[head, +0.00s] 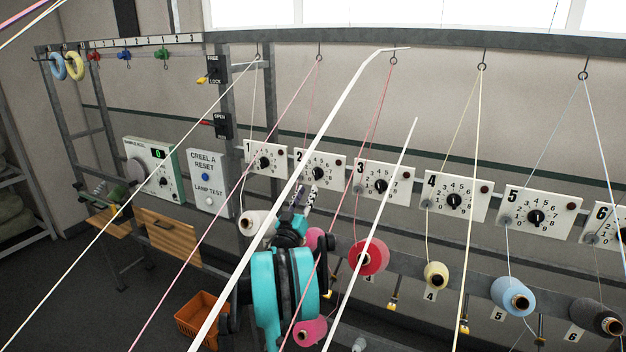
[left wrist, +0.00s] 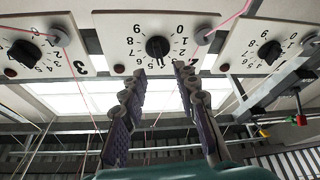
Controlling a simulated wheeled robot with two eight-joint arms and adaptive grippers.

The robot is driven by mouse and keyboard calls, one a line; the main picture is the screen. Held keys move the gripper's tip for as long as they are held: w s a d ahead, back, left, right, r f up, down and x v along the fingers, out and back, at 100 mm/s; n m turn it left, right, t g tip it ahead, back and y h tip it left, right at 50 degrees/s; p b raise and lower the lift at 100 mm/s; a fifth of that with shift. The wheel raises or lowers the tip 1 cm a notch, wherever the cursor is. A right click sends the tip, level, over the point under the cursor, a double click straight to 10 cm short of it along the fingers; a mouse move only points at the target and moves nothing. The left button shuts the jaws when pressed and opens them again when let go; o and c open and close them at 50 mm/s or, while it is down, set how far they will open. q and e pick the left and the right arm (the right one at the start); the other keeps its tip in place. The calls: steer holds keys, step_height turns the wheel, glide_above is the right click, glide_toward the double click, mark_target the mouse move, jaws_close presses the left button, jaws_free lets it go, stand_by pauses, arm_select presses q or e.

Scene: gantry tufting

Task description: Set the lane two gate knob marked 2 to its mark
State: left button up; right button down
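The lane two gate panel (head: 335,181) is a white plate with a number dial, between panels 1 and 3. Its black knob (head: 317,173) stands just above my left gripper (head: 304,194) in the head view. The left wrist view shows the panel upside down, with the knob (left wrist: 157,46) whole and a 2 at the plate's corner. My left gripper (left wrist: 160,69) is open, its two fingers apart and pointing at the knob. The fingertips lie short of the knob and nothing is between them. The knob's exact pointer reading is too small to tell. My right gripper is not in view.
Panel 1 (head: 277,162) and panel 3 (head: 366,171) flank it closely. Taut yarns cross in front of the panels. A red spool (head: 372,257) and other yarn spools hang below. An orange crate (head: 197,317) is on the floor.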

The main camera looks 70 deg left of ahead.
mark_target(315, 175)
arm_select(q)
steer(key=p+x, duration=0.1)
steer(key=x, duration=0.6)
steer(key=shift+d, duration=0.1)
jaws_close()
